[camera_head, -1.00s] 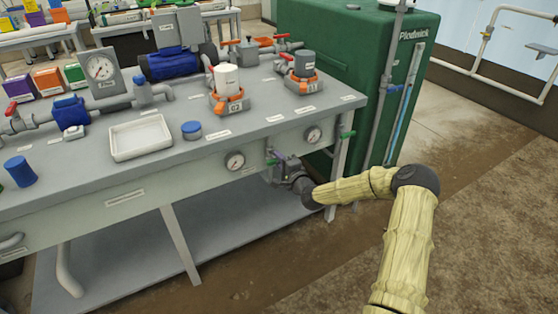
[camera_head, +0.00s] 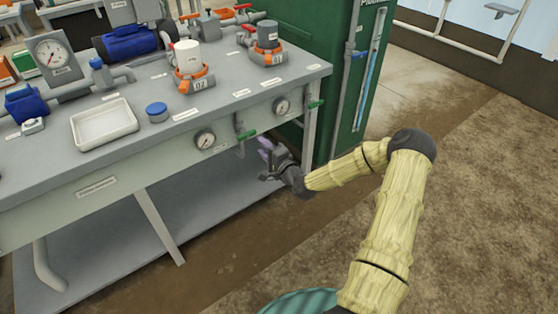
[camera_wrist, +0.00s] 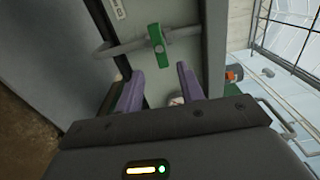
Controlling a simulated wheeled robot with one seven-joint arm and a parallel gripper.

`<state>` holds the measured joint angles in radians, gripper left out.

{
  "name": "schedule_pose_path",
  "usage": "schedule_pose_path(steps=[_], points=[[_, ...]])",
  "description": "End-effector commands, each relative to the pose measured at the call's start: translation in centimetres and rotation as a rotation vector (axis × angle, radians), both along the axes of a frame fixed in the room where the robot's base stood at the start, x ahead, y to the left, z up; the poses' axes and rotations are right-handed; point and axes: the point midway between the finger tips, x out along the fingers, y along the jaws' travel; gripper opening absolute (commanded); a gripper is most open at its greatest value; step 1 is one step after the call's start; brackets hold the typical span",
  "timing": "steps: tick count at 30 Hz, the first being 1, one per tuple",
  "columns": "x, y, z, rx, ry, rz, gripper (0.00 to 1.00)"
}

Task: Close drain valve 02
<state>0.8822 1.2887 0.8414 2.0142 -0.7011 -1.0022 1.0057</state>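A green drain valve handle (camera_head: 247,135) sits on a grey pipe at the front panel, just right of the gauge below the filter labelled 02 (camera_head: 195,82); I cannot read a label on the valve itself. A second green handle (camera_head: 316,104) is at the panel's right end. My gripper (camera_head: 264,147) is just below and right of the nearer handle, apart from it. In the wrist view, my gripper (camera_wrist: 158,88) has its two purple fingers spread with nothing held. A green handle (camera_wrist: 158,45) on a curved grey pipe shows beyond the gap, lengthwise to the fingers.
The bench panel (camera_head: 95,185) carries two gauges (camera_head: 204,139). A lower shelf (camera_head: 110,255) and a bench leg (camera_head: 158,228) are left of my gripper. Brown floor at right is open.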

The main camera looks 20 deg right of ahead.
Motion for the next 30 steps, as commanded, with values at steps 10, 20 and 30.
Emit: schedule_pose_path(steps=[10,20,30], points=[[-6.5,-2.2,0.0,-0.001,0.002,-0.002,0.38],[-8.2,-2.7,0.0,-0.001,0.0,-0.001,0.38],[-8.3,-1.7,-0.5,-0.064,0.037,0.036,0.38]])
